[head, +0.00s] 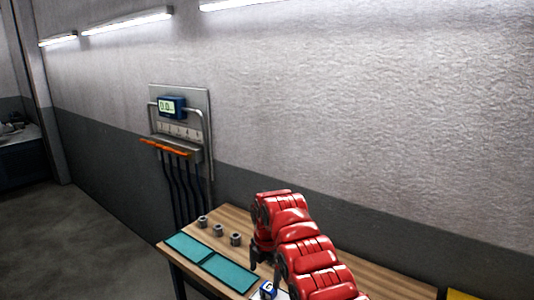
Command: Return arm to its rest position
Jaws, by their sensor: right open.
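My right arm is red and reaches in from the bottom right over a wooden bench (372,276). Its dark right gripper (265,268) points down near the front of the bench, with its fingers apart and nothing seen between them. A small blue and white block (267,290) lies just below the fingers at the bottom edge of the picture, apart from them as far as I can tell. My left gripper is out of view. The arm hides part of the bench top.
Three grey metal rings (219,230) stand in a row on the bench. Two teal mats (228,272) lie along its front edge. Open floor (90,230) lies left.

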